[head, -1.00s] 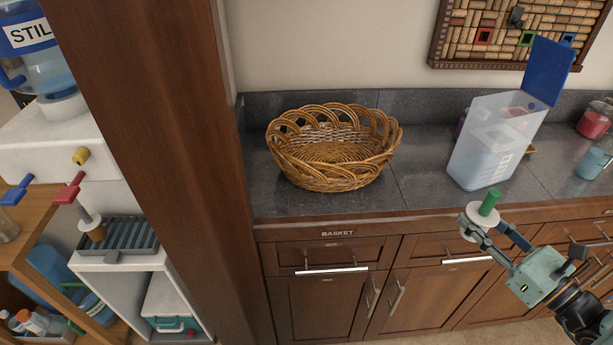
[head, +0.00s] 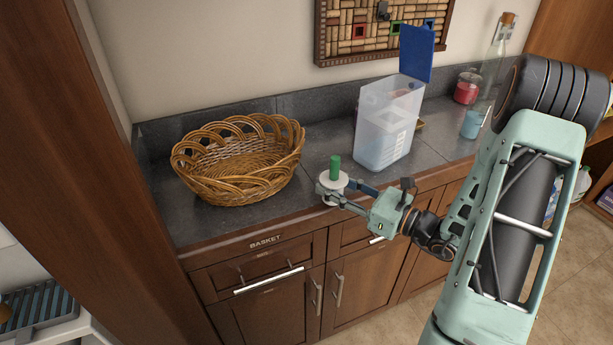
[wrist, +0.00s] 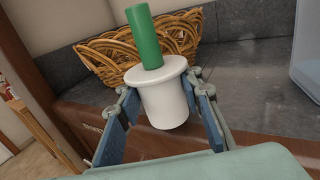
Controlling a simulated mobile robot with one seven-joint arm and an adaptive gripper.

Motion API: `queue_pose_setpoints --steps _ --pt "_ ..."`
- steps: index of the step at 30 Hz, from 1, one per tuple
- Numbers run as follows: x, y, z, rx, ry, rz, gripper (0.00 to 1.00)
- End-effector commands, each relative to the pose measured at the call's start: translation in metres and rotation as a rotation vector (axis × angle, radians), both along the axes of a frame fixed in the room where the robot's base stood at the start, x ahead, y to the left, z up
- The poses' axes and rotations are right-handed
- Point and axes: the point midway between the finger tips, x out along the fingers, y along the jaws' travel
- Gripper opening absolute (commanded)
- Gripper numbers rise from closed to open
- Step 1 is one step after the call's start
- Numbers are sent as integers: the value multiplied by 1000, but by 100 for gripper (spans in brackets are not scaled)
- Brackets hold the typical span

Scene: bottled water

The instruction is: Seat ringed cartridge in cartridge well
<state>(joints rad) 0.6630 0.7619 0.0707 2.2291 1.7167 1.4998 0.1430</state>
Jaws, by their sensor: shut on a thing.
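My gripper (head: 336,194) is shut on a white flanged cartridge (head: 334,182) with a green post on top. It holds the piece upright in front of the counter's front edge, between the basket and the clear container. In the wrist view, the cartridge's white body (wrist: 166,100) sits between both fingers, with its wide rim and green post (wrist: 143,38) above them. I cannot make out a ring marking on it. No cartridge well can be identified in the current views.
A wicker basket (head: 240,165) stands on the dark counter (head: 215,222). A clear container (head: 385,128) with a raised blue lid (head: 417,53) stands to its right. A blue cup (head: 471,125) and red jar (head: 467,88) are farther right. A wooden panel borders the left.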

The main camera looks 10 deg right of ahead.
Motion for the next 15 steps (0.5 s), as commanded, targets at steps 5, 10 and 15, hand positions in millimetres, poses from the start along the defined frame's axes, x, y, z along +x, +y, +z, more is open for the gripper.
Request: queue_pose_setpoints --steps 5,10,15 --pt "20 21 0 0 0 1 9" --pt "27 28 0 1 -1 0 9" --pt "44 47 1 0 -1 4 9"
